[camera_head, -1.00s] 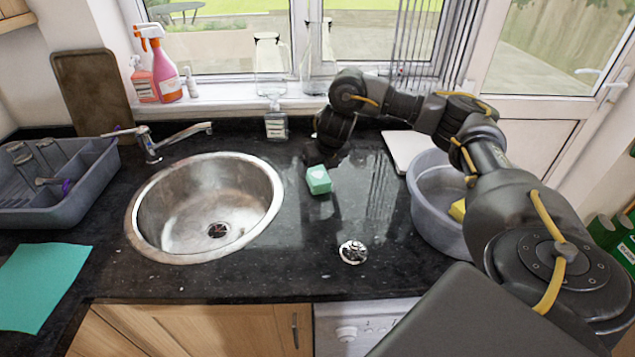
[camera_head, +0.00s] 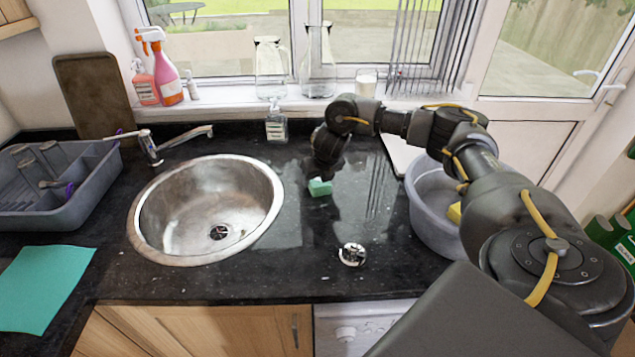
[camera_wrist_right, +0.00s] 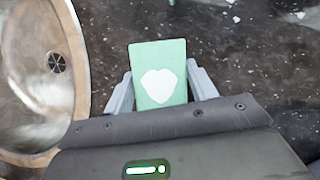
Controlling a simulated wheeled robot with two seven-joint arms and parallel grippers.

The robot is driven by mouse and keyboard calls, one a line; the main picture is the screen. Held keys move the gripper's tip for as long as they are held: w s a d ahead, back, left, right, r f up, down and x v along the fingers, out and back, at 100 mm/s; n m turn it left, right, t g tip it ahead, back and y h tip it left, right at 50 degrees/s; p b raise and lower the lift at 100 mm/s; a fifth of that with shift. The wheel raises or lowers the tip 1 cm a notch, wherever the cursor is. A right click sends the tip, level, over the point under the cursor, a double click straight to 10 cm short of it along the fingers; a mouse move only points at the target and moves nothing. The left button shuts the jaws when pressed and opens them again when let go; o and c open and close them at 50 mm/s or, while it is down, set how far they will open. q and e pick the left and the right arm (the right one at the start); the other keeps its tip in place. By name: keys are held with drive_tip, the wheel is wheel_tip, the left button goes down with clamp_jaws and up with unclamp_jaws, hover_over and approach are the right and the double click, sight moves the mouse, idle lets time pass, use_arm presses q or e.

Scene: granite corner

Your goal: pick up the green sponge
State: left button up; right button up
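The green sponge (camera_head: 320,188), with a white heart-shaped mark on it, is on the dark worktop right of the round sink. My right gripper (camera_head: 325,174) is directly over it and hides its upper part in the head view. In the right wrist view the sponge (camera_wrist_right: 158,105) is between the two fingers of the right gripper (camera_wrist_right: 160,78). The fingers are spread, one on each side of it, with very little room; firm contact is not visible. My left gripper is not in view.
The round metal sink (camera_head: 150,232) with its tap (camera_head: 152,150) is left of the sponge. A grey basin (camera_head: 428,215) with a yellow item (camera_head: 454,212) stands to the right. A soap bottle (camera_head: 276,125) is behind. A metal plug (camera_head: 352,254) lies in front on the worktop.

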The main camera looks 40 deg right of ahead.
drive_tip(key=c, duration=0.3)
drive_tip(key=shift+r+b, duration=0.3)
drive_tip(key=shift+r, duration=0.15)
wheel_tip(320, 180, up, 2)
drive_tip(key=shift+r+b, duration=0.1)
drive_tip(key=shift+b, duration=0.45)
drive_tip(key=a+r+p, duration=0.1)
drive_tip(key=r, duration=0.1)
drive_tip(key=s+a+r, duration=0.1)
drive_tip(key=r, duration=0.1)
drive_tip(key=s+a+r+p, duration=0.1)
drive_tip(key=r, duration=0.1)
drive_tip(key=shift+s+a+p, duration=0.15)
drive_tip(key=shift+s+p, duration=0.05)
drive_tip(key=shift+p, duration=0.1)
drive_tip(key=s+a+r, duration=0.1)
drive_tip(key=s+a, duration=0.1)
drive_tip(key=s+a+r, duration=0.1)
drive_tip(key=s+a, duration=0.1)
drive_tip(key=a, duration=0.1)
drive_tip(key=s+a+r+p, duration=0.1)
drive_tip(key=s+a+r, duration=0.1)
drive_tip(key=shift+s+a, duration=0.25)
drive_tip(key=shift+s, duration=0.05)
drive_tip(key=shift+c, duration=0.2)
